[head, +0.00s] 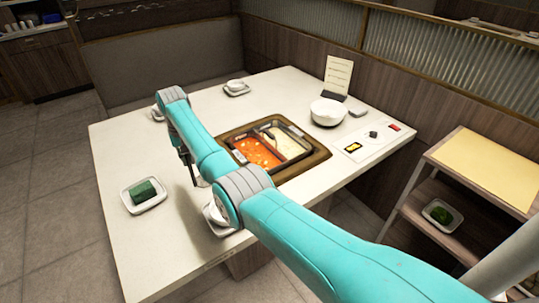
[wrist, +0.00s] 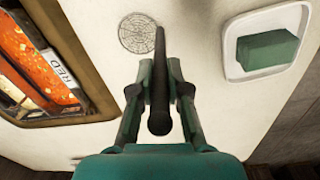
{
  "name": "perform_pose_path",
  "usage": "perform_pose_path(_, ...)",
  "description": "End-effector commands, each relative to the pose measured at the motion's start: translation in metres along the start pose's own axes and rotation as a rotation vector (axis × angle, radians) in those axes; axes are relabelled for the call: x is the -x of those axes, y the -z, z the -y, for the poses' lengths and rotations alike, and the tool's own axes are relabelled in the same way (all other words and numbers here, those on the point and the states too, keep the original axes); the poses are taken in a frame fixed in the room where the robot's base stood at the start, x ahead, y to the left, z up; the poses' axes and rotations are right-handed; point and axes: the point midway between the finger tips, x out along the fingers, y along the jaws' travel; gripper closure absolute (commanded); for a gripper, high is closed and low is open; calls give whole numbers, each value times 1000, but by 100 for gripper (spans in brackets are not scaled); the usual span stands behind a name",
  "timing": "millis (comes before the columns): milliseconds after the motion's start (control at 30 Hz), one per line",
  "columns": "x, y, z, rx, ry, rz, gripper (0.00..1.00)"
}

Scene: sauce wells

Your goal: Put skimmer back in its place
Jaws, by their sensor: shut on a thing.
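The skimmer has a dark handle (wrist: 160,110) and a round wire mesh head (wrist: 138,33), both in the wrist view. My gripper (wrist: 158,72) is shut on the handle, which runs between its fingers. The mesh head is beyond the fingertips, over the white tabletop; its height above it is hard to tell. In the head view my gripper (head: 187,160) is left of the pot, partly behind my arm, and the skimmer is too small to make out clearly. The divided pot (head: 283,172) holds red broth (head: 257,152) and pale broth (head: 292,142).
A white tray (head: 135,207) with a green block (head: 144,191) lies on the left of the table. A white bowl (head: 328,112) and a menu card (head: 338,74) stand at the back right. A wooden cart (head: 485,165) is at the right. The near left tabletop is clear.

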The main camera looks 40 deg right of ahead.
Motion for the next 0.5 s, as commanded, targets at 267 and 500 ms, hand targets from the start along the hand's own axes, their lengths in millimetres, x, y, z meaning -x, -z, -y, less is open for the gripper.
perform_pose_path(267,-1,0,0,0,0,0,100)
perform_pose_path(500,-5,0,0,0,0,-1,100)
